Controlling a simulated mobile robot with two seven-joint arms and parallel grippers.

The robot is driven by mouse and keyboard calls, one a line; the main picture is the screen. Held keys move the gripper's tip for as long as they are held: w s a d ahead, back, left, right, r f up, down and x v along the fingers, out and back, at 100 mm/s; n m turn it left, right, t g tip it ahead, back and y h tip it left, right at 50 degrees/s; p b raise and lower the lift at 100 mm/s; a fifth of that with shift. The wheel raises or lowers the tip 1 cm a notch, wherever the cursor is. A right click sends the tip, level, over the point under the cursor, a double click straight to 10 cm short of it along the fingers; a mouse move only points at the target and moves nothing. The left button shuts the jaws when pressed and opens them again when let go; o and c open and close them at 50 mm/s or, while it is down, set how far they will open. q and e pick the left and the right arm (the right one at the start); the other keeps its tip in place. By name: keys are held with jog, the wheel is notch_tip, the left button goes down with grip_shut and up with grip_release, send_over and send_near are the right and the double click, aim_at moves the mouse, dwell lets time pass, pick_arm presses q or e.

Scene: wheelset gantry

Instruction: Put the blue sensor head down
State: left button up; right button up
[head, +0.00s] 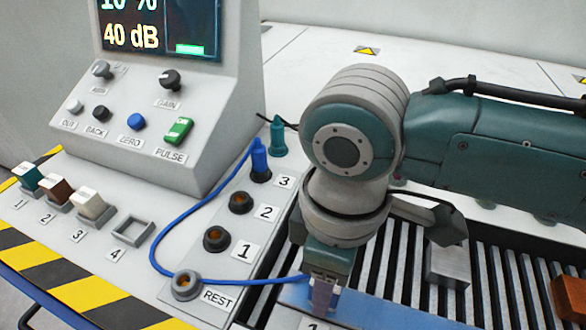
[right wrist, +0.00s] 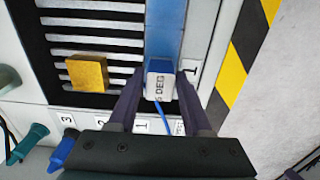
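The sensor head is a small white and blue block (right wrist: 160,80) with dark lettering, seen in the right wrist view with its blue cable (right wrist: 163,118). My right gripper (right wrist: 161,78) has a fingertip on each side of it and appears shut on it. In the head view the right gripper (head: 323,300) points down over a long blue bar (head: 375,309); its fingers mostly hide the sensor head. I cannot tell whether the head touches the bar. The cable (head: 158,230) runs past the REST holder (head: 186,285) to a blue plug (head: 259,158) at socket 3. My left gripper is not in view.
Sockets 2 (head: 241,202) and 1 (head: 216,239) look empty. The console (head: 180,90) stands behind them. A grey block (head: 447,262) and a yellow-brown block (right wrist: 87,74) sit on the slatted bed (head: 400,265). Colour blocks (head: 92,204) stand at the left.

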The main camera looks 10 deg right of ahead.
jog(key=shift+o, duration=1.2)
notch_tip(320, 180, up, 11)
jog(key=p, duration=0.4)
jog(key=shift+s+a+y, duration=1)
jog(key=shift+s+a, duration=0.5)
jog(key=s+d+f+m+t+h, duration=0.1)
jog(key=s+d+m+t, duration=0.2)
jog(key=s+d+m, duration=0.6)
jog(key=d, duration=0.3)
jog(key=shift+d+t+h, duration=0.2)
jog(key=shift+t+h, duration=0.1)
jog(key=shift+h, duration=0.1)
jog(key=shift+s, duration=0.1)
notch_tip(320, 180, up, 51)
jog(key=p, duration=5)
jog(key=shift+p, duration=0.35)
